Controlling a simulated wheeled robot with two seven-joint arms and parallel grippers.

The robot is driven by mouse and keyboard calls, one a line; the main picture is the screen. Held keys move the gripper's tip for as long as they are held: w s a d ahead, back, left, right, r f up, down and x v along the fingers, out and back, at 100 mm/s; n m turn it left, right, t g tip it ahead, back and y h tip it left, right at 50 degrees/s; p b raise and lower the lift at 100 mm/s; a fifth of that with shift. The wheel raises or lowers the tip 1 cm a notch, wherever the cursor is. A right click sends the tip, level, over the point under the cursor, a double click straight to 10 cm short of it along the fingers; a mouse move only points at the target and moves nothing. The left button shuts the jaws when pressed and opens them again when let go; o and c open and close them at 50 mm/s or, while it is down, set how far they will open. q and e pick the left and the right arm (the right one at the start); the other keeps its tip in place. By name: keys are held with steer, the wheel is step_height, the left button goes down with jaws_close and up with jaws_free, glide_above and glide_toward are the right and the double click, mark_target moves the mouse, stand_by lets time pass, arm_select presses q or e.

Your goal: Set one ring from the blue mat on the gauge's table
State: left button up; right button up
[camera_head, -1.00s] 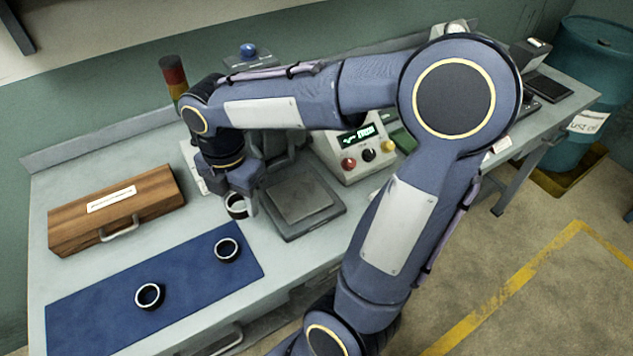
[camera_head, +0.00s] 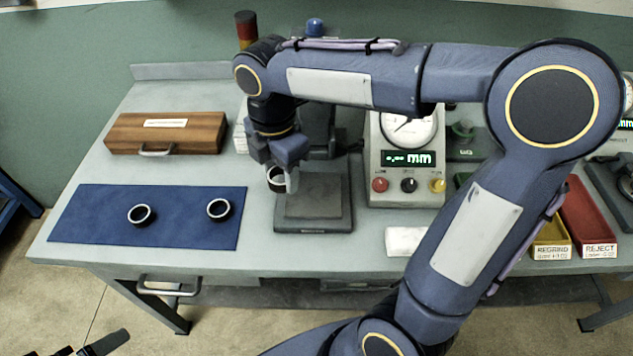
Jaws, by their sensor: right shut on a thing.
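My right gripper (camera_head: 279,170) points down at the left edge of the gauge's table and is shut on a ring (camera_head: 275,184), dark outside with a bright rim. The gauge's table (camera_head: 313,197) is a flat grey square plate on a darker base, bare on its visible top. The blue mat (camera_head: 95,215) lies at the left with two rings on it, one nearer its middle (camera_head: 140,215) and one nearer its right side (camera_head: 219,210). The gauge's display box (camera_head: 408,160) with a dial reads about 0.00 mm.
A wooden case (camera_head: 165,134) stands behind the mat. A yellow regrind tray (camera_head: 551,238) and a red reject tray (camera_head: 588,215) are at the right. A white block (camera_head: 405,241) lies near the front edge. My right arm spans the right half and hides part of the bench.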

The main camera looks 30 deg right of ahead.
glide_above(313, 193)
steer(key=f, duration=0.6)
steer(key=shift+s+a+f, duration=0.1)
steer(key=shift+a+f, duration=0.1)
steer(key=shift+a, duration=0.1)
steer(key=shift+d+f, duration=0.2)
steer(key=shift+f, duration=0.8)
steer(key=shift+d+f, duration=0.15)
steer(key=shift+f, duration=0.8)
steer(key=shift+f, duration=0.1)
steer(key=o, duration=1)
steer(key=shift+o, duration=0.2)
step_height(313, 193, up, 11)
steer(key=s+a+f+m+t+y, duration=0.1)
steer(key=s+a+m+t+y, duration=0.1)
steer(key=s+m, duration=0.6)
steer(key=s+a+f+m+t+y, duration=0.1)
steer(key=s+a+m+t, duration=0.1)
steer(key=s+m, duration=0.6)
steer(key=m+t, duration=0.1)
steer(key=m, duration=0.5)
steer(key=shift+s+f+t+y+p, duration=0.15)
steer(key=shift+s+t+y+p, duration=0.15)
steer(key=shift+s+y+p, duration=0.1)
